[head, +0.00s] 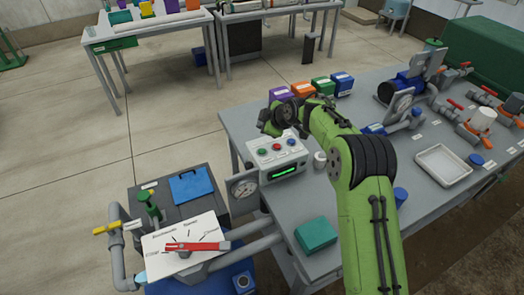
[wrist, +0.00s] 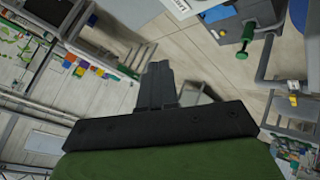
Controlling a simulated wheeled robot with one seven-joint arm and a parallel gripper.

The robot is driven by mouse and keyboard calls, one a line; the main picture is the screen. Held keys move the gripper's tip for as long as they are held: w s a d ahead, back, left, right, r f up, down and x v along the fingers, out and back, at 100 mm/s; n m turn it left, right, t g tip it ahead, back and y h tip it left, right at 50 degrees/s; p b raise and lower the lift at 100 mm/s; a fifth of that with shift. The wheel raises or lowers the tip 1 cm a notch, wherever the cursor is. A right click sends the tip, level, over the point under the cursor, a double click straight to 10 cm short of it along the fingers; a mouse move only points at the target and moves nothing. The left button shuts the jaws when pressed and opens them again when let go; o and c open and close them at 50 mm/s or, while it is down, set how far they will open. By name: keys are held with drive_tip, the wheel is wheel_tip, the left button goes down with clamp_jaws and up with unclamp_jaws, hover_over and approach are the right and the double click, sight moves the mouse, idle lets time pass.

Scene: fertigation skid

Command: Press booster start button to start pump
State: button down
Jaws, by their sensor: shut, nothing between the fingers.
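A light grey control box (head: 277,157) stands at the left edge of the grey bench. On its top face are a green button (head: 262,152), a red button (head: 276,147) and a blue button (head: 291,141); their labels are too small to read. A green display (head: 284,170) is lit on its front. My gripper (head: 266,128) appears just behind and above the box in the head view, its fingertips partly hidden by the wrist. In the wrist view my gripper (wrist: 155,85) has its dark fingers shut and empty. I cannot make out the control box in the wrist view.
A pressure gauge (head: 244,187) stands left of the box, and a white cup (head: 320,159) to its right. A lever with a red handle (head: 197,246) lies over a white dial plate. Purple, orange, green and blue containers (head: 322,87) line the bench's back edge.

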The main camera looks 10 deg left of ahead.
sight(263, 152)
wheel_tip(263, 152, down, 9)
drive_tip(key=b, duration=0.6)
drive_tip(key=shift+r, duration=0.1)
idle(1.6)
drive_tip(key=shift+f+b, duration=0.4)
drive_tip(key=shift+f+b, duration=0.4)
drive_tip(key=shift+b, duration=0.05)
idle(0.5)
drive_tip(key=shift+r, duration=0.1)
drive_tip(key=shift+r+p, duration=0.35)
drive_tip(key=shift+r, duration=0.35)
